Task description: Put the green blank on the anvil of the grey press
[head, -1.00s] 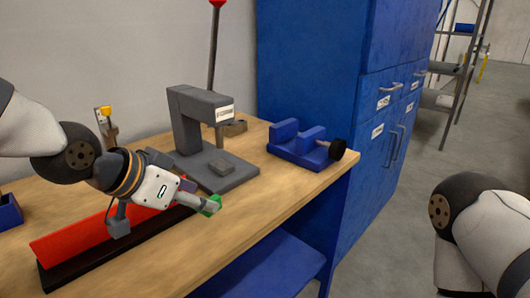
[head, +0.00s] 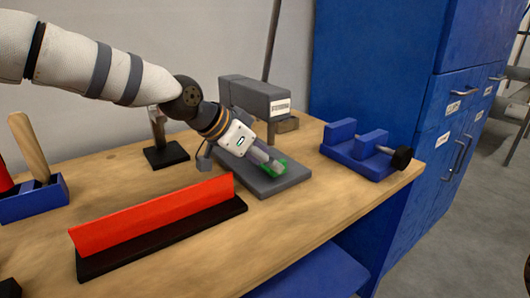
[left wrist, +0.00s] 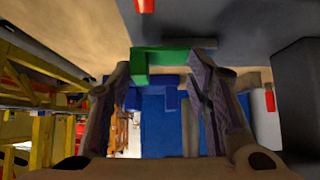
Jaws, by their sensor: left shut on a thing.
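The green blank (head: 283,166) is in my left gripper (head: 273,166), which is shut on it. In the head view the blank is over the base plate (head: 295,181) of the grey press (head: 254,98), in front of and below its head. I cannot tell whether it touches the press. My gripper and the blank hide the anvil in the head view. In the left wrist view the green blank (left wrist: 172,56) is at the fingertips of my left gripper (left wrist: 165,76), with grey press surface beyond. My right gripper is not in view.
A blue vise (head: 345,154) with a black knob stands right of the press. A red bar (head: 155,212) on a black base lies in front left. A black stand (head: 166,155) and a blue tool holder (head: 35,202) are further left. Blue cabinets (head: 375,75) stand behind right.

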